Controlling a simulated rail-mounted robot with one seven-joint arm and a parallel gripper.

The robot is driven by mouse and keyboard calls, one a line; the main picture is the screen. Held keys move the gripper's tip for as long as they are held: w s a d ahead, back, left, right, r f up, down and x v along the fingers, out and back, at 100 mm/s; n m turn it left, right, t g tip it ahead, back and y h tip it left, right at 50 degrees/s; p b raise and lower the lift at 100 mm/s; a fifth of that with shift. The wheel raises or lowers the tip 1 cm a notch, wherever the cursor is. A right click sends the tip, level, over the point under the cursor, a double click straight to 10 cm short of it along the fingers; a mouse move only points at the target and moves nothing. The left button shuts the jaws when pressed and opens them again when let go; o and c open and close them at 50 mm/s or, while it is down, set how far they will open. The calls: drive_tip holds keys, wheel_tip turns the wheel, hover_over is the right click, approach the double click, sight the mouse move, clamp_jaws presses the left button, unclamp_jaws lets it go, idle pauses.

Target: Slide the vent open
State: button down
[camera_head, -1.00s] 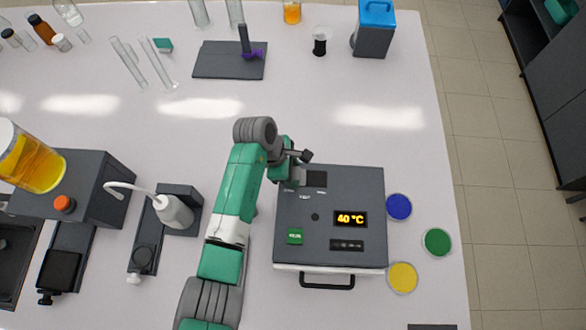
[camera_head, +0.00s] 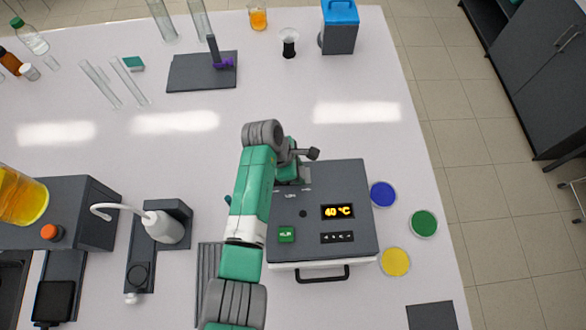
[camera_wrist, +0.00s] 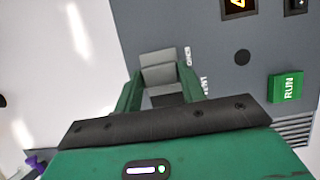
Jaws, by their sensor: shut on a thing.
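The dark grey rig box (camera_head: 345,185) stands at the centre right of the bench, with an amber "40 °C" display and a green RUN button. My gripper (camera_head: 290,176) is over its back left part. In the wrist view my gripper (camera_wrist: 160,80) has its green fingers on either side of a grey vent slider (camera_wrist: 158,56) and is shut on it. White lettering, partly readable as "VENT", lies just right of the slider there. Part of the slider and its track is hidden by the fingers. In the head view my arm hides the slider.
Blue (camera_head: 383,194), green (camera_head: 424,224) and yellow (camera_head: 396,262) discs lie right of the box. A white wash bottle (camera_head: 163,227) stands on the left. A handle (camera_head: 322,274) sticks out at the box's front.

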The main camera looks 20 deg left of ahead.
drive_tip(key=c, duration=0.8)
unclamp_jaws()
drive_tip(key=shift+w+d, duration=0.1)
drive_tip(key=shift+d, duration=0.15)
drive_tip(key=shift+c, duration=0.2)
drive_tip(key=v, duration=0.7)
drive_tip(key=shift+a+r, duration=0.2)
drive_tip(key=shift+r, duration=0.15)
